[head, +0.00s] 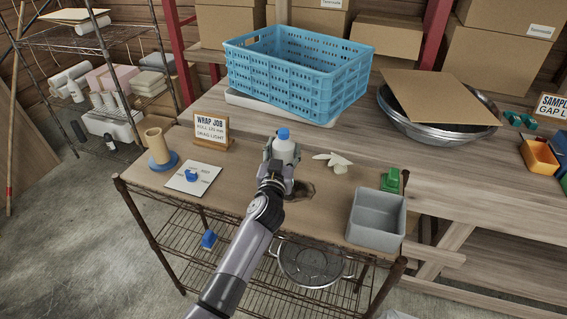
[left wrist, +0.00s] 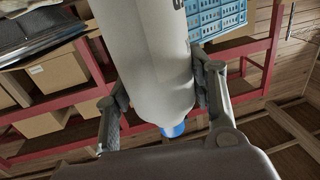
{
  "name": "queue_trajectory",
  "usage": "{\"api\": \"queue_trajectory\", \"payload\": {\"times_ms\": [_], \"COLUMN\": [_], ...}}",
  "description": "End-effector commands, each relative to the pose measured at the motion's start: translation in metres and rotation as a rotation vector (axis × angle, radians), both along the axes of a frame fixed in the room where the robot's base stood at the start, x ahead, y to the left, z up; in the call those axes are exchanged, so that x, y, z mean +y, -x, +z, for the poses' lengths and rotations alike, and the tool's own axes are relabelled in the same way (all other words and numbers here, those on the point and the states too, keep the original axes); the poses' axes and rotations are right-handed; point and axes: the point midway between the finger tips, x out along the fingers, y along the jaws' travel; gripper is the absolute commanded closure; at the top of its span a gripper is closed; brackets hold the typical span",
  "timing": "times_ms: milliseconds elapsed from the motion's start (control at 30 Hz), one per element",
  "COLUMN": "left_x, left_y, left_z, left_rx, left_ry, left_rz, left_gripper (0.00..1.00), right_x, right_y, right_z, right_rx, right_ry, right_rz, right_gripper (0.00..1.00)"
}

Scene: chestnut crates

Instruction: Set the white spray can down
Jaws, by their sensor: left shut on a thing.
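The white spray can (head: 284,151) with a blue cap stands about upright in my left gripper (head: 281,162), over the back of the small cart's wooden top (head: 250,218). My left gripper is shut on it, with a finger on each side. In the left wrist view the can (left wrist: 158,60) fills the middle between the two fingers, its blue cap (left wrist: 173,130) at the lower end. The can's base is hidden in the head view, and I cannot tell whether it touches the top. My right gripper is not in view.
A sign (head: 211,129), a tan roll on a blue base (head: 158,148) and a white card (head: 193,178) are at left. A white piece (head: 333,161), a green object (head: 391,180) and a grey bin (head: 375,224) are at right. A blue crate (head: 295,75) stands behind.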

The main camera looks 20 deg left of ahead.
Motion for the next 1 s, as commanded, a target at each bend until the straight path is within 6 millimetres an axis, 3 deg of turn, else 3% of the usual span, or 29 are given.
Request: {"api": "queue_trajectory", "payload": {"times_ms": [467,667,867,1000], "left_x": [0.0,0.0,0.001,0.001], "left_y": [0.0,0.0,-0.001,-0.001], "left_z": [0.002,0.004,0.024,0.056], "left_rx": [-0.004,-0.005,-0.009,-0.012], "left_ry": [0.0,-0.002,-0.004,-0.007], "left_rz": [-0.001,-0.001,-0.001,-0.001], "left_gripper": [0.98,0.98,0.98,0.98], "right_x": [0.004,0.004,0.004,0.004], "right_y": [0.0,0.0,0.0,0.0], "right_z": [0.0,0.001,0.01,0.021], "right_rx": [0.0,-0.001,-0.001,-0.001], "right_ry": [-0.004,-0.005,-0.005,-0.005], "right_rz": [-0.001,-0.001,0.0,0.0], "right_gripper": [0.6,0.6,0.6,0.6]}}
